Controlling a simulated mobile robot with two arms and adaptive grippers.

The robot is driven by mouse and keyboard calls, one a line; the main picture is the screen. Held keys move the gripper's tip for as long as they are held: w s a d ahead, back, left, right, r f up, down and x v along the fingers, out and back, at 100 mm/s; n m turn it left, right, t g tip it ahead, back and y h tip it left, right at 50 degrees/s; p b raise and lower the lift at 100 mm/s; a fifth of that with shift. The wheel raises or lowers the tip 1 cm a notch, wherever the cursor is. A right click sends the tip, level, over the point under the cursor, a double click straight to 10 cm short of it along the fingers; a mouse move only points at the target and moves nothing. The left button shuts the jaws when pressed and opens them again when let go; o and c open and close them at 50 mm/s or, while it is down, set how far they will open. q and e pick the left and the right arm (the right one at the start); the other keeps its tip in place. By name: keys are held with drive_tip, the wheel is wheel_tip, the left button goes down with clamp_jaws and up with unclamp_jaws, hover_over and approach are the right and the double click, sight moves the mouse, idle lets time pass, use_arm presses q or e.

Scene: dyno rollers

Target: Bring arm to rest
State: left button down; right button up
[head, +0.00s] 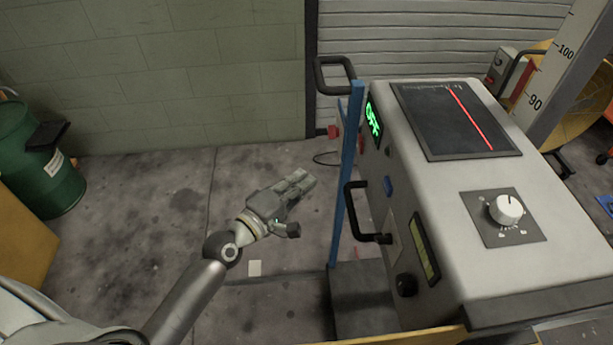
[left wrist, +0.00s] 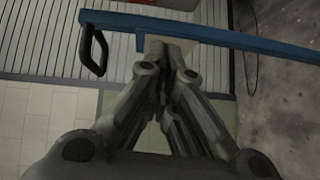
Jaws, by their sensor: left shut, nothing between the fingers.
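My left gripper (head: 298,184) reaches in from the lower left in the head view. It is shut and empty, in the air over the concrete floor, left of the blue post (head: 347,175) of the machine. In the left wrist view the left gripper's fingers (left wrist: 166,48) are together, and the blue post (left wrist: 220,36) crosses just past their tips. I cannot tell whether they touch it. The grey machine (head: 450,190) has a green "OFF" display, a dark panel with a red needle and a white knob (head: 506,210). My right gripper is not in view.
Black handles (head: 352,212) stick out from the machine's left side, close to the left gripper. A green barrel (head: 38,160) stands at the far left. A yellow fan (head: 575,105) is at the right back. The floor (head: 140,215) left of my arm is clear.

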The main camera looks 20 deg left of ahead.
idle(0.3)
use_arm(q)
drive_tip(key=s+a+f+m+g+y, duration=0.15)
drive_tip(key=s+f, duration=0.25)
drive_tip(key=f, duration=0.8)
drive_tip(key=s+a+f+m+g+y, duration=0.1)
drive_tip(key=s+a+f+m+g, duration=0.2)
drive_tip(key=f, duration=0.8)
drive_tip(key=s+f+m+g+y, duration=0.2)
drive_tip(key=s+f+g, duration=0.15)
drive_tip(key=f, duration=0.85)
drive_tip(key=s+a+f+m+g, duration=0.1)
drive_tip(key=s+f+m+g, duration=0.1)
drive_tip(key=s+f, duration=0.4)
drive_tip(key=s+a+f+m+g+y, duration=0.1)
drive_tip(key=s+f+m, duration=0.3)
drive_tip(key=s, duration=1.2)
drive_tip(key=s+a+f+m+g+y, duration=0.1)
drive_tip(key=s+f+m+g, duration=0.2)
drive_tip(key=s+f, duration=0.5)
drive_tip(key=s+g, duration=0.1)
drive_tip(key=s, duration=0.2)
drive_tip(key=shift+s+f, duration=0.25)
drive_tip(key=shift+f, duration=0.1)
drive_tip(key=c, duration=2.2)
unclamp_jaws()
